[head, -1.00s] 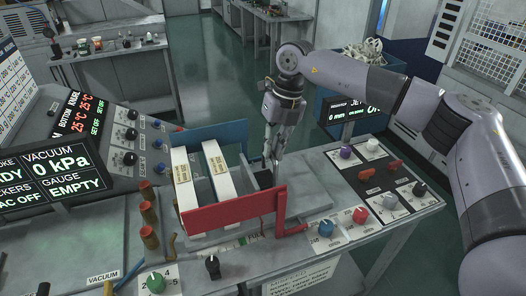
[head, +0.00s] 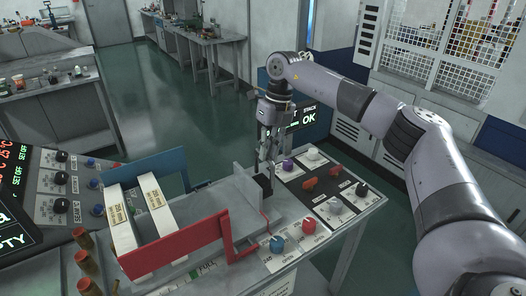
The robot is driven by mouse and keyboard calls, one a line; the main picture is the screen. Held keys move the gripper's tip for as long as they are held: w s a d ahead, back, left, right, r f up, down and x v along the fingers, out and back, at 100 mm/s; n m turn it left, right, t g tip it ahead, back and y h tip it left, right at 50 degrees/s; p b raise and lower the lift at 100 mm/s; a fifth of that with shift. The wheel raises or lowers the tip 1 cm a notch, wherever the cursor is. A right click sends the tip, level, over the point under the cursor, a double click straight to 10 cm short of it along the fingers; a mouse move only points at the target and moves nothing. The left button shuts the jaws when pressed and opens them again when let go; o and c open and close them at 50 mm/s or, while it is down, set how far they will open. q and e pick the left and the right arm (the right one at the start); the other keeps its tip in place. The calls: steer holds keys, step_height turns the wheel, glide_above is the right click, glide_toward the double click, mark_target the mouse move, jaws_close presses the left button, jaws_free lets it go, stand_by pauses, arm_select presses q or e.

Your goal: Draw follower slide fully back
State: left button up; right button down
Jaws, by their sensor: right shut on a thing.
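The follower slide shows in the head view as an upright grey plate (head: 249,184) with a dark block (head: 263,186) on its right side. It stands on a grey trough toward the right end. My right gripper (head: 268,168) comes down from above and is shut on the slide's dark block; the exact contact is partly hidden by the fingers. Two white stacks (head: 121,219) with labels stand at the left end of the trough, between a blue side plate (head: 152,170) and a red side plate (head: 172,252). A bare stretch of trough lies between stacks and slide. My left gripper is not in view.
Right of the slide is a panel with several knobs, among them a purple knob (head: 288,164) and a red knob (head: 308,226). A blue knob (head: 277,243) is at the front. Copper-coloured posts (head: 84,261) stand at left.

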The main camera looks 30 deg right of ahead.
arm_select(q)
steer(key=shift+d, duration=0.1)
arm_select(e)
steer(key=shift+d+r, duration=0.1)
steer(key=shift+d, duration=0.1)
steer(key=c, duration=2)
jaws_free()
steer(key=shift+d, duration=0.1)
steer(key=o, duration=0.3)
steer(key=shift+d, duration=0.1)
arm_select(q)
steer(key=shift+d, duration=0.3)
arm_select(e)
steer(key=shift+o, duration=0.2)
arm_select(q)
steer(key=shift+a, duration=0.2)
arm_select(e)
step_height(320, 180, up, 12)
steer(key=d, duration=0.2)
steer(key=shift+f, duration=0.2)
steer(key=shift+d, duration=0.1)
